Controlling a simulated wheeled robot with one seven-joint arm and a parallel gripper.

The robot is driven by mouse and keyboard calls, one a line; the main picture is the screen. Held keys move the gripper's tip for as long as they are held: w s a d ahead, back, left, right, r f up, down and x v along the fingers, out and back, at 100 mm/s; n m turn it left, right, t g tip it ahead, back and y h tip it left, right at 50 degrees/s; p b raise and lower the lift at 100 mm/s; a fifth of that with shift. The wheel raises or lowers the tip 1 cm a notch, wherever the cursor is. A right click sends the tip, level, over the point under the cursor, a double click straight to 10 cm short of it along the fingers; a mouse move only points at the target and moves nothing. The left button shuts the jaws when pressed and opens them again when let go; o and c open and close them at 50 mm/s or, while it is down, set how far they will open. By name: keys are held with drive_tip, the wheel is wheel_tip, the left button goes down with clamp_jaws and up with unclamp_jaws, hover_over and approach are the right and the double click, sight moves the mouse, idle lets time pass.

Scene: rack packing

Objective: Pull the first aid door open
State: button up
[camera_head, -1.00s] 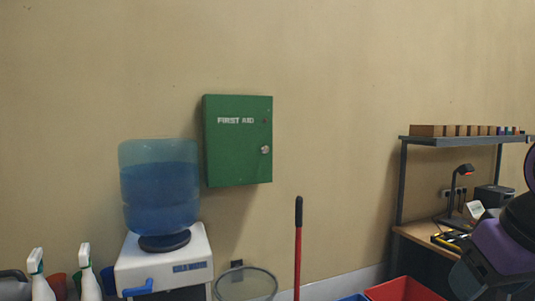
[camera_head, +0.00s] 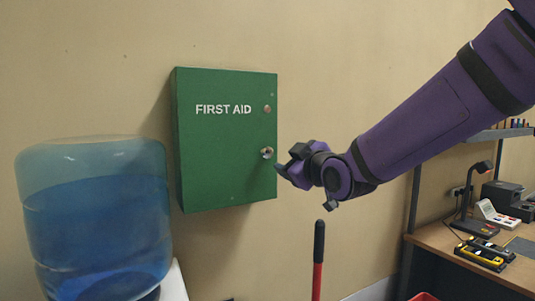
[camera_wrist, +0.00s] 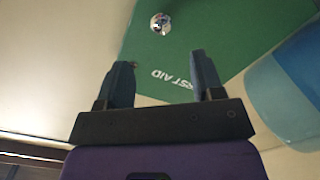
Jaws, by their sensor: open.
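The green first aid cabinet (camera_head: 222,160) hangs on the wall with its door shut. Its round silver knob (camera_head: 267,153) is near the door's right edge. In the head view my gripper (camera_head: 285,162) is just right of the knob, apart from it as far as I can tell. In the wrist view my gripper (camera_wrist: 160,82) has its two fingers spread with nothing between them. The door (camera_wrist: 215,30) and knob (camera_wrist: 160,23) show beyond the fingertips, with the lettering upside down and partly hidden by one finger.
A blue water bottle (camera_head: 98,215) on a dispenser stands left of and below the cabinet. A red-handled pole (camera_head: 318,262) stands below my arm. A workbench (camera_head: 480,262) with a shelf is at the right. The wall around the cabinet is clear.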

sight(269, 153)
drive_tip(key=x, duration=1.1)
drive_tip(key=shift+a+r, duration=0.3)
drive_tip(key=shift+a, duration=0.05)
